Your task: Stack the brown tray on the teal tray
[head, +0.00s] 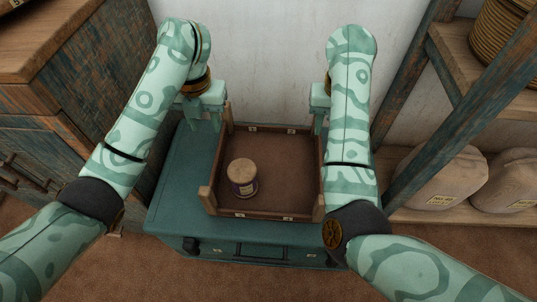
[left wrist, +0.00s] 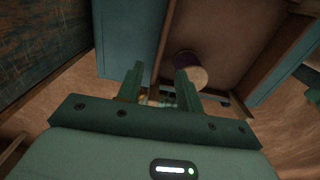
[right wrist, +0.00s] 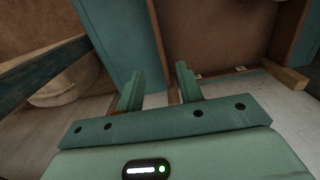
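The brown tray (head: 282,175) is a square wooden tray with raised walls, resting over the teal stand's top in the head view. A dark purple jar with a tan lid (head: 242,178) stands inside it. My left gripper (head: 204,121) is open at the tray's back left side; in the left wrist view, the tray wall (left wrist: 164,45) shows between its separated fingers. My right gripper (head: 318,122) is open at the back right side, partly hidden by my arm; the wall (right wrist: 157,40) shows between its fingers too. I cannot make out a separate teal tray.
The teal stand (head: 180,185) has drawers and bare top to the tray's left. A worn wooden cabinet (head: 75,80) stands at left. A shelf with a slanted post (head: 455,125) and sacks (head: 440,180) is at right. A pale wall is behind.

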